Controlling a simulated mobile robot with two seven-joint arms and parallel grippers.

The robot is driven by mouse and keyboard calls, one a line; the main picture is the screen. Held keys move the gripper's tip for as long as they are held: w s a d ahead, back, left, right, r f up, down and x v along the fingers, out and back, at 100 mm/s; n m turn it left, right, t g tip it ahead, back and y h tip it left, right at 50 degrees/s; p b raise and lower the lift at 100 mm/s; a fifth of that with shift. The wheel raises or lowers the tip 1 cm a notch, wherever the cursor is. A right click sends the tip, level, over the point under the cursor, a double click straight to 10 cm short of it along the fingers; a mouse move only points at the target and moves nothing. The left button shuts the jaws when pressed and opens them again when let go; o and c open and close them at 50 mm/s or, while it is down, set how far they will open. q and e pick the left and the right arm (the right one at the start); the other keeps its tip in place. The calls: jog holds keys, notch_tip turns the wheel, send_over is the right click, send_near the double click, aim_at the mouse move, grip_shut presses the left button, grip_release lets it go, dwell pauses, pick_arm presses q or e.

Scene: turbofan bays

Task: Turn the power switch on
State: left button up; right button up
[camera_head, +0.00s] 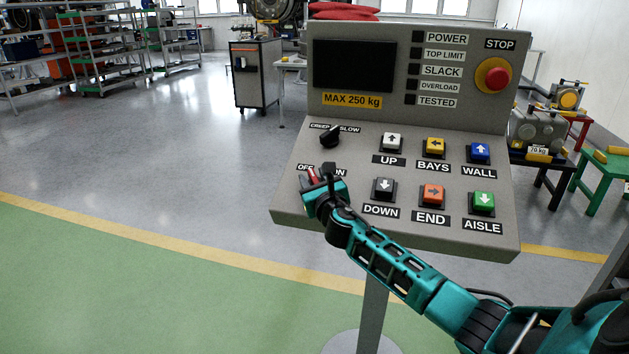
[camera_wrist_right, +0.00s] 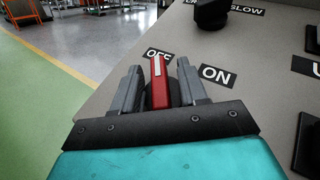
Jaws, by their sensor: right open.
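The power switch is a red knob (camera_wrist_right: 159,86) with a white line, at the lower left of the grey control panel (camera_head: 290,195). In the right wrist view its tip points at the OFF label (camera_wrist_right: 150,54); the ON label (camera_wrist_right: 215,75) lies to its right. A bit of the red knob (camera_head: 312,176) also shows in the head view, mostly hidden by my gripper. My right gripper (camera_wrist_right: 158,72) is open, with one finger on each side of the knob. I cannot tell whether the fingers touch it. My left gripper is out of view.
A black creep/slow knob (camera_head: 330,138) sits just above the switch. Several push buttons, such as UP (camera_head: 392,142) and DOWN (camera_head: 384,188), lie to the right. A red stop button (camera_head: 494,75) is at the top right. The POWER lamp (camera_head: 418,37) is dark.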

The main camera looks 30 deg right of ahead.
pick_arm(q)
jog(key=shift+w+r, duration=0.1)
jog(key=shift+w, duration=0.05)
pick_arm(e)
grip_shut()
